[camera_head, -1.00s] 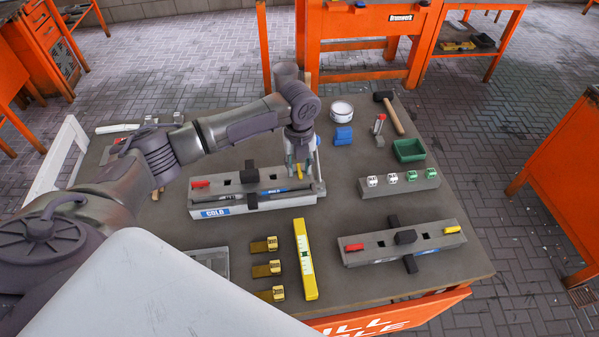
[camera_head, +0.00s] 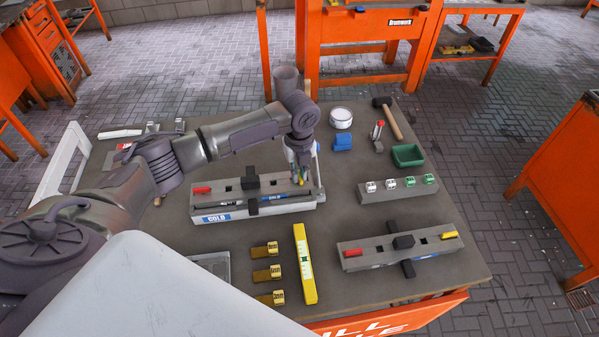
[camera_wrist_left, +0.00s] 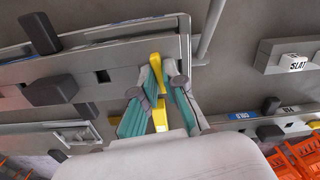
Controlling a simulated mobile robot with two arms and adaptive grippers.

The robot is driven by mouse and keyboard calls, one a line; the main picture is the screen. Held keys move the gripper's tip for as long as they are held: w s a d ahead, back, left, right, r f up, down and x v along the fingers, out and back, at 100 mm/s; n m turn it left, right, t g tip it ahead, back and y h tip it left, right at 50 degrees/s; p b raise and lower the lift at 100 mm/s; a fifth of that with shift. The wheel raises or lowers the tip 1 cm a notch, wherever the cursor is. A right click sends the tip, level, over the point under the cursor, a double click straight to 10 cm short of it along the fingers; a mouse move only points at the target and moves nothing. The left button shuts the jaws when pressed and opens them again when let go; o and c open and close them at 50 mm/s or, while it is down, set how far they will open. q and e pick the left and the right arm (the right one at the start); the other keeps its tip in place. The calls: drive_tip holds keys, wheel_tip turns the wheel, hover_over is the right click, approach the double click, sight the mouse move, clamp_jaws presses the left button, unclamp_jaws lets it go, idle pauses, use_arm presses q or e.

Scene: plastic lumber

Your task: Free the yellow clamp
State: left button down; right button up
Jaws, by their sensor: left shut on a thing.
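The yellow clamp (camera_head: 301,182) is at the right end of the grey long fixture (camera_head: 310,197) with the blue COLD label. My left gripper (camera_head: 299,172) is over that end, with its fingers shut on the clamp. In the left wrist view the yellow clamp (camera_wrist_left: 156,72) shows between the teal finger pads of my left gripper (camera_wrist_left: 157,90), and its lower part is partly covered. A red clamp (camera_head: 201,190) sits at the fixture's left end. Black blocks (camera_head: 250,182) stand at the fixture's middle. My right gripper is not in view.
A second fixture (camera_head: 375,258) at right has a red clamp (camera_head: 353,246) and another yellow clamp (camera_head: 449,235). A yellow level (camera_head: 305,265) lies in front. A block with several dice-like cubes (camera_head: 400,190), a green bin (camera_head: 407,155) and a mallet (camera_head: 393,120) are to the right.

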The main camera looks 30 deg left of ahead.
use_arm(q)
drive_tip(key=shift+r+n+p, duration=0.15)
drive_tip(key=shift+n+p, duration=0.65)
drive_tip(key=shift+n, duration=0.1)
drive_tip(key=shift+n+p, duration=0.4)
drive_tip(key=shift+n, duration=0.2)
